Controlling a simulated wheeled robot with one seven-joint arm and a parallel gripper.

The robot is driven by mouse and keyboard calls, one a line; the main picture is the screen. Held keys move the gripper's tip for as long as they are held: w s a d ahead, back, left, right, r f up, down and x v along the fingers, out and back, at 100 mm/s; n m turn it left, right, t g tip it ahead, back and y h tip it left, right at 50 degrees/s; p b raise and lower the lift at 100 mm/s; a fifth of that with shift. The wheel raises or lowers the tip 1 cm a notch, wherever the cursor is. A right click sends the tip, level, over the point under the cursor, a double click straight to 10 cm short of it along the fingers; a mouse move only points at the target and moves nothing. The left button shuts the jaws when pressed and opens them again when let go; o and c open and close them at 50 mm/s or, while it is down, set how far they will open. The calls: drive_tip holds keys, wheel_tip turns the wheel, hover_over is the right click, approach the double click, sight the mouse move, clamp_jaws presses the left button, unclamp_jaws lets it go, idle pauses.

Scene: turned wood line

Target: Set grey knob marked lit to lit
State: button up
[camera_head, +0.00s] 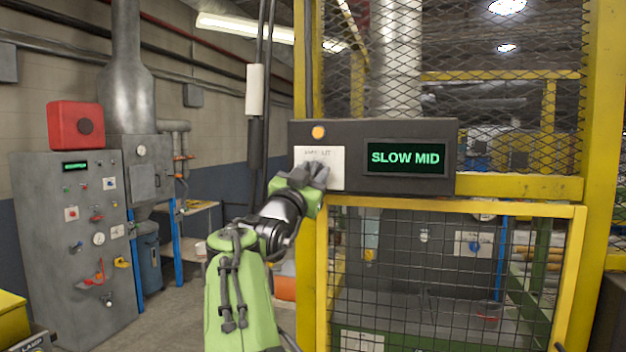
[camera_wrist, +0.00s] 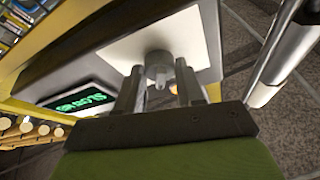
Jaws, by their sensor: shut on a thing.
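The grey knob (camera_wrist: 158,62) sits on a white plate (camera_head: 335,170) on a dark control box. The plate's small lettering seems to end in "LIT"; the rest is hard to read. My gripper (camera_head: 314,172) is up against the plate in the head view and hides the knob there. In the wrist view my gripper (camera_wrist: 160,84) has its two fingers on either side of the knob, shut on it. A small pointer on the knob shows between the fingers, but its setting against the lettering cannot be told.
The box also has a lit amber lamp (camera_head: 318,132) and a display (camera_head: 405,158) reading "SLOW MID" in green. Yellow posts and mesh guarding (camera_head: 480,90) surround it. A dark cable with a white sleeve (camera_head: 255,90) hangs to the left. A grey cabinet (camera_head: 60,250) stands further left.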

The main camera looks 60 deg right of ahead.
drive_tip(key=shift+m, duration=0.5)
drive_tip(key=o, duration=1)
drive_tip(key=shift+o, duration=0.2)
drive_tip(key=b+v, duration=0.5)
drive_tip(key=v, duration=1)
drive_tip(key=shift+w+a+b, duration=0.15)
drive_tip(key=shift+a+b, duration=0.25)
